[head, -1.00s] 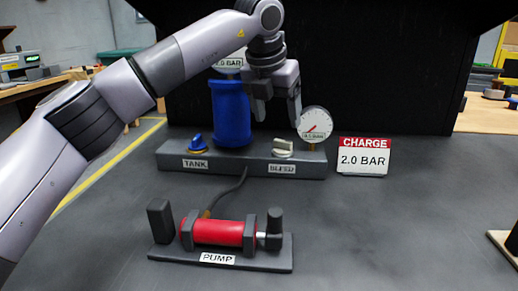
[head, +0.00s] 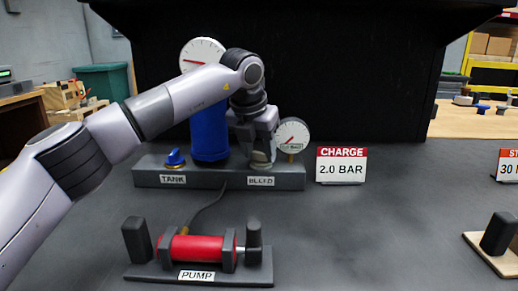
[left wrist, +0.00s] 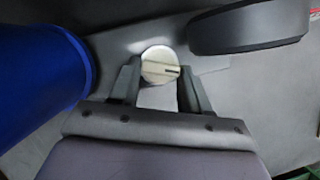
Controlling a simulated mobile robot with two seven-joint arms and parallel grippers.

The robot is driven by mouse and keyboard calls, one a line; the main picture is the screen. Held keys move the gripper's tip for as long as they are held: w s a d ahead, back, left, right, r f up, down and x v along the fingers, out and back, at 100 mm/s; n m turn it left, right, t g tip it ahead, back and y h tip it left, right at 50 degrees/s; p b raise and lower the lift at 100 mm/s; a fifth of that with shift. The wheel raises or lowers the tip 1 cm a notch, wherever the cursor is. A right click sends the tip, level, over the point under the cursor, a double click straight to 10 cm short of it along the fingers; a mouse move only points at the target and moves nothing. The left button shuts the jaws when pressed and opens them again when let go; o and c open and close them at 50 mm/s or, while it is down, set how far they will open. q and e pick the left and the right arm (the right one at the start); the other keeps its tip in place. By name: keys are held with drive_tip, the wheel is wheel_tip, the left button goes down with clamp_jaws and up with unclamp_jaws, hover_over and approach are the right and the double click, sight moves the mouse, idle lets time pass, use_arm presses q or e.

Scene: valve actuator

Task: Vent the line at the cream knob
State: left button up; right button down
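The cream knob (head: 260,160) sits above the BLEED label (head: 261,181) at the right of the grey manifold block (head: 220,180). My left gripper (head: 257,152) is lowered over it and partly hides it. In the left wrist view the round knob (left wrist: 158,62) has a dark pointer line toward the right. The left gripper's fingers (left wrist: 160,82) stand apart, one on each side of the knob; whether they touch it is hard to tell. A small gauge (head: 292,135) with a red needle stands just right of the knob. My right gripper is not in view.
A blue tank (head: 209,135) stands close left of my gripper, with a blue knob (head: 175,158) labelled TANK. A large gauge (head: 203,52) is behind. A red pump (head: 198,249) is in front. A CHARGE 2.0 BAR sign (head: 342,165) stands right.

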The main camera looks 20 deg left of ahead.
use_arm(q)
drive_tip(key=shift+d+r+n+y+p, duration=0.15)
drive_tip(key=shift+n+y+p, duration=0.55)
drive_tip(key=shift+n, duration=1.6)
drive_tip(key=o, duration=1.1)
drive_tip(key=shift+c, duration=0.2)
drive_tip(key=shift+d, duration=0.1)
drive_tip(key=v, duration=0.7)
drive_tip(key=shift+d, duration=0.1)
